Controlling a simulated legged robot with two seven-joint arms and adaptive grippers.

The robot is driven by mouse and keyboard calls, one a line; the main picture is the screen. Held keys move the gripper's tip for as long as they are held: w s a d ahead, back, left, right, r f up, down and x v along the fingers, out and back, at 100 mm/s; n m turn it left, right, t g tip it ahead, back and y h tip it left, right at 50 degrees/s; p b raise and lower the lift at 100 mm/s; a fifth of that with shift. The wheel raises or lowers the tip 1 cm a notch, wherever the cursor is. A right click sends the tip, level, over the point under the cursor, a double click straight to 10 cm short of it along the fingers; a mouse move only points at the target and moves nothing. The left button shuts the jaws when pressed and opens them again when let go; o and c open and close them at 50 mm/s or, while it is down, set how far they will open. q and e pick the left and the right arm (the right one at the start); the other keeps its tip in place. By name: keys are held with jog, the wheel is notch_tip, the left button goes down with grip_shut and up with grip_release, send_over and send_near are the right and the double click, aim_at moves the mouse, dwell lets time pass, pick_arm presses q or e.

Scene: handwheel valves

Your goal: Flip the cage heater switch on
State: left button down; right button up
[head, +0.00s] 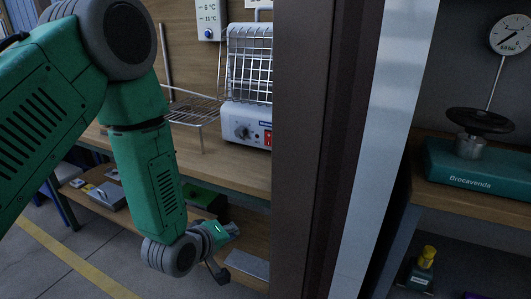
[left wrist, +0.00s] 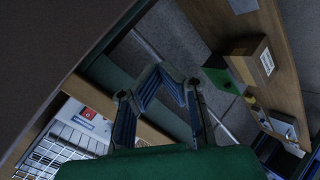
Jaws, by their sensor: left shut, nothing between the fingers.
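The cage heater (head: 247,114) is a white unit with a wire cage front, standing on the wooden bench behind the dark post. Its base has a round dial (head: 242,132) and a red switch (head: 267,138) at the right, partly cut off by the post. The switch's setting is too small to tell. In the left wrist view the heater (left wrist: 95,124) is at lower left, with a red switch (left wrist: 88,113). My left gripper (head: 224,252) is below the bench top, in front of the lower shelf, apart from the heater. In the left wrist view it (left wrist: 174,77) is shut and empty.
A dark post (head: 315,150) stands right of the heater. A wire rack (head: 190,108) is left of it on the bench (head: 220,172). Boxes lie on the lower shelf. At right, a green block (head: 475,172) carries a black handwheel (head: 480,121) and gauge (head: 511,34).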

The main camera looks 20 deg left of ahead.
aim_at(268, 144)
pick_arm(q)
jog(key=w+a+r+n+t, duration=0.1)
jog(key=w+r+n+t, duration=0.4)
jog(key=w+r, duration=0.4)
notch_tip(268, 144, up, 6)
jog(key=shift+f+n+b, duration=0.2)
jog(key=shift+n+b, duration=0.1)
jog(key=shift+n, duration=0.2)
jog(key=w+b, duration=0.1)
jog(key=w, duration=0.3)
jog(key=w+f+b, duration=0.1)
jog(key=w, duration=0.4)
jog(key=w+d+b, duration=0.1)
jog(key=w, duration=0.4)
jog(key=shift+d+f, duration=0.1)
jog(key=shift+f, duration=0.3)
